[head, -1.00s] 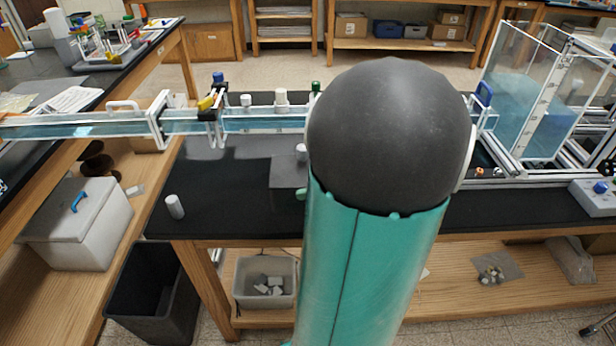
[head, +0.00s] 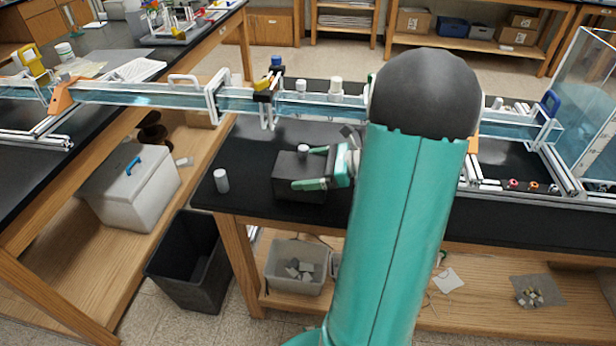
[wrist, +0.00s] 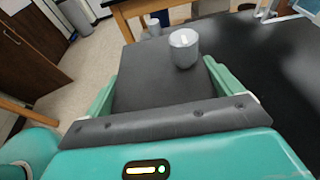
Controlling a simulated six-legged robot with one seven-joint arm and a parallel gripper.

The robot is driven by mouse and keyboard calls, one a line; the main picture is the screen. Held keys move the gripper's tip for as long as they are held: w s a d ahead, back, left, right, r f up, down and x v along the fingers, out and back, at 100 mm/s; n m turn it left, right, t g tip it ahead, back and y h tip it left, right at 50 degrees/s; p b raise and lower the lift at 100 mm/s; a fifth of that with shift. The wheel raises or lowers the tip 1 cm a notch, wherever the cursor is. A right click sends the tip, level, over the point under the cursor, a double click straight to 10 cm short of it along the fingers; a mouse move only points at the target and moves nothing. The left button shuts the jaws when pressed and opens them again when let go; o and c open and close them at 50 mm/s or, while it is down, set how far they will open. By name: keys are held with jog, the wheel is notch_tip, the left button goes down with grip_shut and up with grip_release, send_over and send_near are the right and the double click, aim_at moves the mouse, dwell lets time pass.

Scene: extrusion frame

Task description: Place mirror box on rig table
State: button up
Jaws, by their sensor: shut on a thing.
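The mirror box, a dark box (head: 290,178) with a pale round knob on top, is at the left part of the black rig table (head: 250,150). My gripper (head: 313,168) comes from the right, with one green finger on the box's far side and one on its near side. In the wrist view my gripper (wrist: 165,82) is shut on the box (wrist: 150,78), and the grey knob (wrist: 184,47) stands upright at its far end. I cannot tell whether the box's underside touches the table. My arm hides the table to the right of the box.
A small white cylinder (head: 221,180) stands left of the box near the table's left edge. A clear water channel (head: 240,100) with clamps runs behind the box. A glass tank (head: 590,110) stands at the right. A black bin (head: 190,262) and a white cooler (head: 130,188) are below.

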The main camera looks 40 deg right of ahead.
jog(key=shift+f, duration=1.45)
jog(key=shift+f, duration=0.1)
